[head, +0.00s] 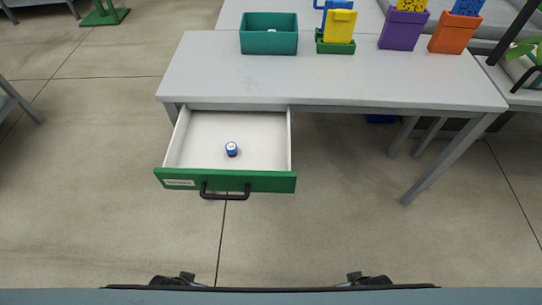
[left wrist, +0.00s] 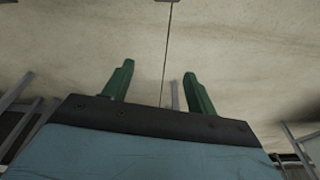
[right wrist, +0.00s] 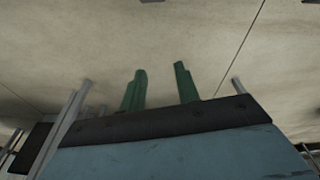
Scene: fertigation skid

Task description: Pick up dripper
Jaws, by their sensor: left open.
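The dripper (head: 231,149) is a small blue piece with a white top. It sits in the open white drawer (head: 265,130), which has a green front with a black handle (head: 225,192). My left gripper (left wrist: 156,82) shows in the left wrist view with two green fingers apart and nothing between them. My right gripper (right wrist: 160,78) shows in the right wrist view with its green fingers apart and empty. Both wrist views show only floor and furniture legs beyond the fingers. Neither gripper's fingers show in the head view, and neither is at the drawer.
The grey table (head: 340,80) carries a teal bin (head: 268,42) holding a small white thing, a green tray with a yellow container (head: 340,27), a purple container (head: 402,30) and an orange container (head: 453,33). Floor in front of the drawer is clear.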

